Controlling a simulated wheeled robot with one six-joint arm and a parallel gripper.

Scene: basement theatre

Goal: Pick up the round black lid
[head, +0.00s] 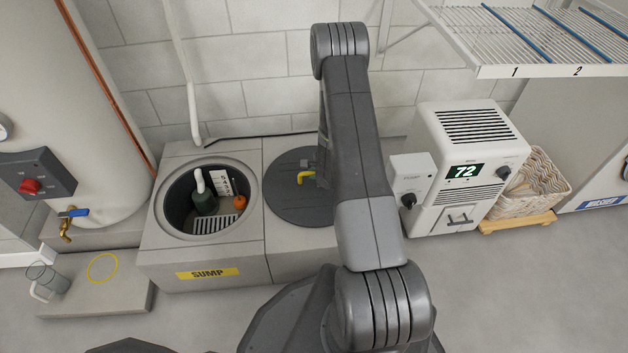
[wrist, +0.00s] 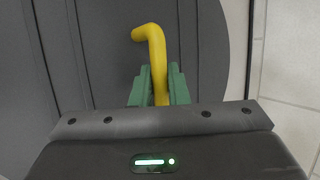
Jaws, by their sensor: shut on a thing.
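The round black lid (head: 290,205) lies flat on the grey block to the right of the open sump pit, in the head view. It fills much of the wrist view (wrist: 100,60). A yellow bent handle (wrist: 152,45) stands on it and also shows in the head view (head: 305,177). My gripper (wrist: 159,85) has its green fingers shut on the yellow handle, one finger on each side. In the head view my arm hides most of the gripper and the lid's right part. I cannot tell whether the lid touches the block.
The open sump pit (head: 163,205) holds a pump and an orange float. A white dehumidifier (head: 458,190) and a wicker basket (head: 530,190) stand to the right. A wire shelf (head: 535,72) overhangs at upper right. A low slab (head: 125,290) with a jug (head: 45,280) is at left.

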